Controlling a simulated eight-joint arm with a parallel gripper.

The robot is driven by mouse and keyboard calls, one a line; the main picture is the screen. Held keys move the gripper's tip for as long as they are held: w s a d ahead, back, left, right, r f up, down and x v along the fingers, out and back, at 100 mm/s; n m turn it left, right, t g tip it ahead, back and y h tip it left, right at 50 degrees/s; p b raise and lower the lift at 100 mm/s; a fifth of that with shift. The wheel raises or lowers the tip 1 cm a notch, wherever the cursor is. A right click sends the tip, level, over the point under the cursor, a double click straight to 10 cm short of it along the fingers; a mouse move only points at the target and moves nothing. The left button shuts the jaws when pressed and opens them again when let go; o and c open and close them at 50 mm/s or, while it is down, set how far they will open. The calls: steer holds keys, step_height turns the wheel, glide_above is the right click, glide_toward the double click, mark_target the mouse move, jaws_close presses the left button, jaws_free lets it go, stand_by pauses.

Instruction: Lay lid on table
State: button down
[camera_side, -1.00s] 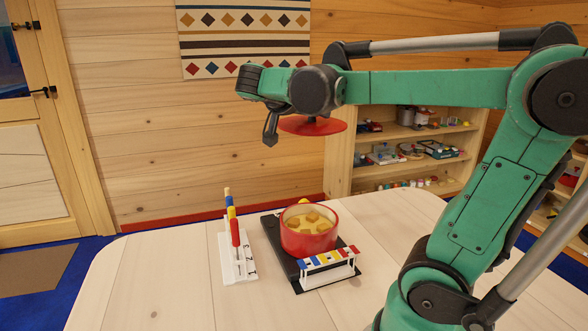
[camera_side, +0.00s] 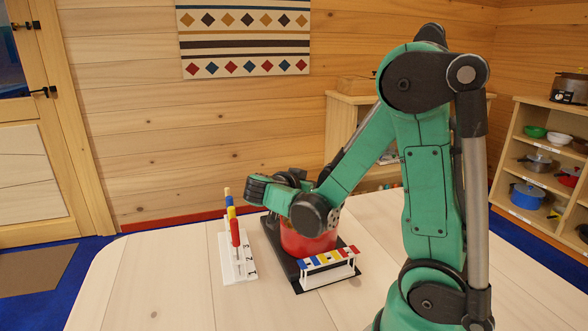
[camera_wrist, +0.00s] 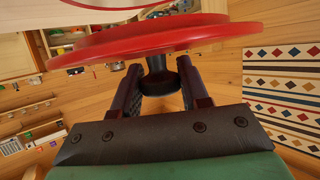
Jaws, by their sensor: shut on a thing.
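The red lid (camera_wrist: 160,42) is in the wrist view, with its dark knob (camera_wrist: 163,84) between the fingers of my gripper (camera_wrist: 162,80). My gripper is shut on the knob. In the side view, the red pot (camera_side: 306,244) stands on a black board on the pale wooden table (camera_side: 180,285). My arm's end is above and in front of the pot and covers its top. The lid and the fingers are hidden in the side view, so I cannot tell their height above the table there.
A white stand with coloured upright pegs (camera_side: 232,240) is left of the pot. A low white rack with coloured bars (camera_side: 326,262) stands in front of it on the black board (camera_side: 348,285). The table's left and front are clear. Shelves (camera_side: 535,165) stand behind, at the right.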

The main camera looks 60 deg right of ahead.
steer(key=shift+f, duration=2.1)
steer(key=shift+c, duration=2.2)
jaws_free()
